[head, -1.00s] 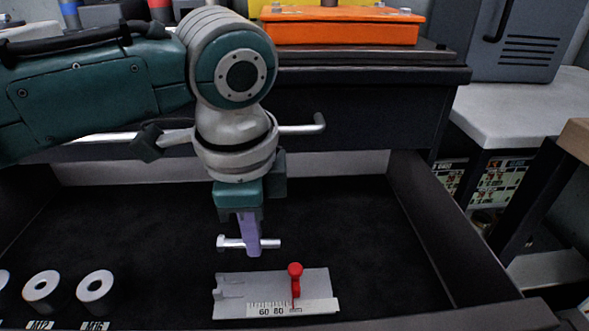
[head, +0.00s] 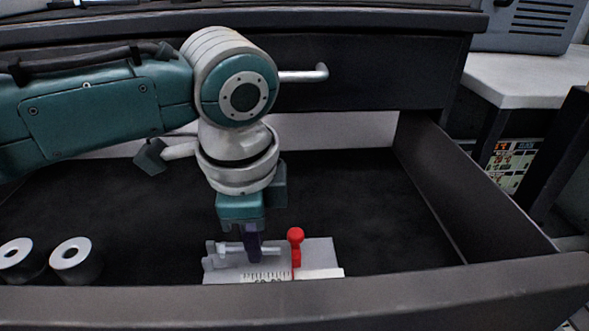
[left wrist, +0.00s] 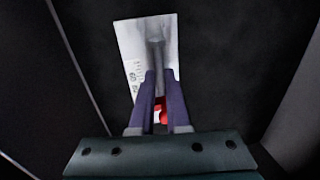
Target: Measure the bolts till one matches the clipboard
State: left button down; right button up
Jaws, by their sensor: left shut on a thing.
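My left gripper (head: 254,250) is shut on a silver bolt (head: 232,248), which lies level, head to the left, over the measuring plate. The grey plate (head: 318,252) has a printed scale and a red slider (head: 295,240) just right of the bolt's tip. I cannot tell whether the bolt rests on the plate. In the left wrist view the fingers (left wrist: 160,100) point at the plate (left wrist: 130,42), with the bolt (left wrist: 156,38) between them and the red slider (left wrist: 160,110) partly hidden. The clipboard cannot be made out. My right gripper is out of view.
The plate lies in an open black drawer with a raised front edge (head: 420,292) and right wall (head: 470,190). Two grey cylinders with holes (head: 75,258) stand at the left. The drawer floor right of the plate is clear. A silver handle (head: 305,75) sticks out behind.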

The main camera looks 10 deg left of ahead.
pick_arm(q)
jog(key=c, duration=0.8)
grip_release()
